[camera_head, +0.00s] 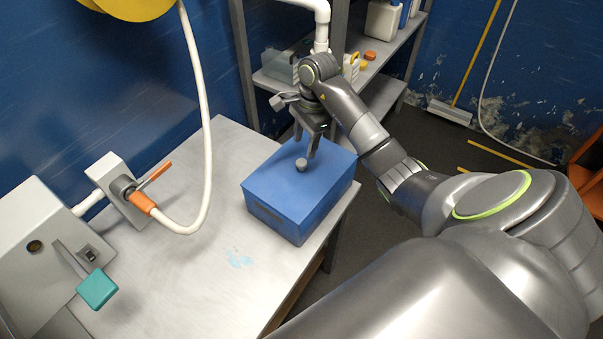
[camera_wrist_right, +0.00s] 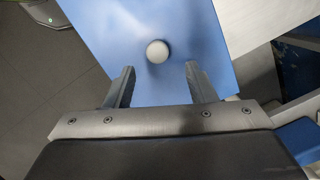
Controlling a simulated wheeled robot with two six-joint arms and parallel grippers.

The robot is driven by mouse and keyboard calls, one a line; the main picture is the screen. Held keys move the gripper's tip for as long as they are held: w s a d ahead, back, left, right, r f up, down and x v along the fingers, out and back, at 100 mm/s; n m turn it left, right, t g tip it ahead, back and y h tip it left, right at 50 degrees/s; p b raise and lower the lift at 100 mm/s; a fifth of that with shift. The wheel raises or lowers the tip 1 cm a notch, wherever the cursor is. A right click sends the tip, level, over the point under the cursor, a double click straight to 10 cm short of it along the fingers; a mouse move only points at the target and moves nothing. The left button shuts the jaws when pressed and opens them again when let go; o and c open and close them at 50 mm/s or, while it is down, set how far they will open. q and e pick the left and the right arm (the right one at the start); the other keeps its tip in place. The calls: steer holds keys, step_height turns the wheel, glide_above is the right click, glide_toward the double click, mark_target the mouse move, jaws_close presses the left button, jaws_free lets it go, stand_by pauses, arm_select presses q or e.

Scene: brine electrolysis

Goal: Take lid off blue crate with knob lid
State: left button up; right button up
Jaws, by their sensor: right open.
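The blue crate (camera_head: 285,211) stands on the grey metal table, near its right edge, with its flat blue lid (camera_head: 283,187) on top. A small round grey knob (camera_head: 301,164) sits at the lid's middle. My right gripper (camera_head: 306,146) is over the crate, its fingers pointing down around the knob's far side. In the right wrist view my right gripper (camera_wrist_right: 158,80) is open, and the pale knob (camera_wrist_right: 157,51) shows just beyond the fingertips, between their lines, over the blue lid (camera_wrist_right: 190,25). The fingers look apart from the knob. My left gripper is not in view.
The table (camera_head: 190,262) is clear in front of the crate. A white hose (camera_head: 207,120) hangs to an orange-handled valve (camera_head: 143,203) at left. A grey machine with a teal-handled lever (camera_head: 97,288) stands at far left. A shelf (camera_head: 385,55) with bottles stands behind.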

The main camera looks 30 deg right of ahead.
mark_target(302, 162)
steer(key=shift+s+a+f+b, duration=0.1)
steer(key=shift+a+f+b, duration=0.1)
steer(key=shift+f+b, duration=0.7)
steer(key=shift+s+a+f+b, duration=0.15)
steer(key=shift+f+b, duration=0.45)
steer(key=shift+f, duration=0.55)
steer(key=shift+a+f+p, duration=0.15)
steer(key=shift+f+p, duration=0.1)
steer(key=shift+p, duration=0.05)
steer(key=shift+w+f, duration=0.1)
steer(key=shift+f, duration=0.6)
steer(key=c, duration=1)
steer(key=shift+c, duration=0.5)
steer(key=shift+r, duration=0.1)
